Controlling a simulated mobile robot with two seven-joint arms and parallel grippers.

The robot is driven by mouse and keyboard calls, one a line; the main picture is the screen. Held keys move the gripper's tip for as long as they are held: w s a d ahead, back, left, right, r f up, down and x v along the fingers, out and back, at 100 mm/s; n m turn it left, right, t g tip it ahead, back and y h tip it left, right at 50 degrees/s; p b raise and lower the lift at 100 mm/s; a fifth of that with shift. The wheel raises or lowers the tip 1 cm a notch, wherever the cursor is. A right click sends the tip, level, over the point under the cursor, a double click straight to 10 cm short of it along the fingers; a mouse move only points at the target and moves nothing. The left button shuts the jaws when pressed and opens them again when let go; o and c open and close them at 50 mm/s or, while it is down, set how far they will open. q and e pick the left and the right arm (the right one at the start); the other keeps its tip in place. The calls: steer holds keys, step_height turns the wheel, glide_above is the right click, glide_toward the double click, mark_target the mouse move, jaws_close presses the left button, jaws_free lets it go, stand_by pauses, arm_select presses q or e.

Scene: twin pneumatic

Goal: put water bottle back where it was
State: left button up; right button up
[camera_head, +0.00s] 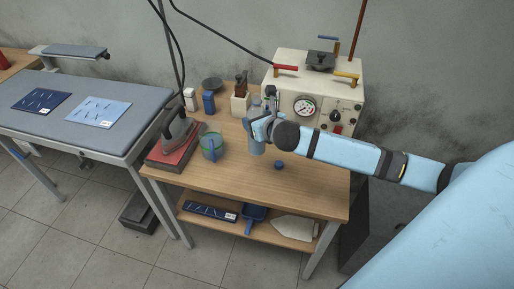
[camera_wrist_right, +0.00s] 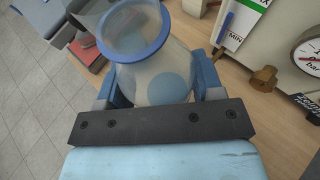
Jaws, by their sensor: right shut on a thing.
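The water bottle (camera_head: 257,146) is at the wooden table in front of the machine, roughly upright in the head view. My right gripper (camera_head: 262,124) is shut around its body, coming in from the right, and covers part of it. In the right wrist view the bottle (camera_wrist_right: 155,72) is translucent with a blue rim around its open top. It sits between the two blue fingers of the right gripper (camera_wrist_right: 157,88). I cannot tell whether its base touches the table. A small dark blue round thing (camera_head: 279,164), perhaps a cap, lies on the table. My left gripper is not in view.
The machine with gauge (camera_head: 304,107) stands behind. The front right tabletop is clear.

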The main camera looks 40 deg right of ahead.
mark_target(261, 149)
step_height(261, 149, down, 7)
steer(key=shift+f, duration=2.1)
steer(key=shift+f+b, duration=0.2)
steer(key=shift+b, duration=0.1)
steer(key=o, duration=1.2)
steer(key=shift+r, duration=0.15)
